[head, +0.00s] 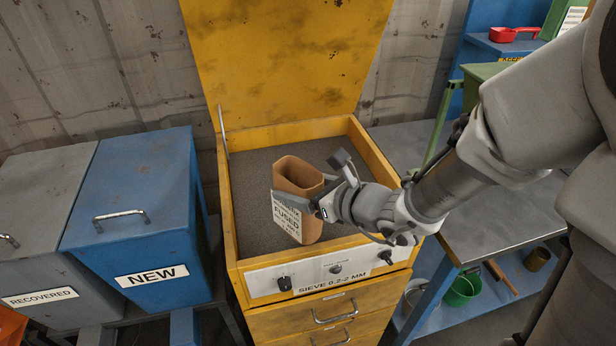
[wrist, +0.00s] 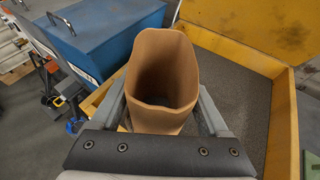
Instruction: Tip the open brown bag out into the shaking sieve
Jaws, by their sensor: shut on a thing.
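The open brown bag (head: 298,176) is upright, mouth up, with a white label reading "FUSED" on its front. My gripper (head: 308,200) is shut on it from the right, one finger across the label side. In the wrist view the bag (wrist: 160,80) stands between my two fingers (wrist: 165,110), and its inside looks brown, with no contents that I can make out. The bag is over the yellow sieve box (head: 232,215), labelled "SIEVE 0.2-2 MM", whose grey bed (head: 250,170) lies beneath. I cannot tell whether the bag's bottom touches the bed.
The sieve's yellow lid (head: 280,60) stands open behind. A blue bin marked "NEW" (head: 135,215) and a grey bin marked "RECOVERED" (head: 35,240) are at the left. A metal-topped bench (head: 485,220) is at the right. A control panel (head: 320,275) fronts the sieve.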

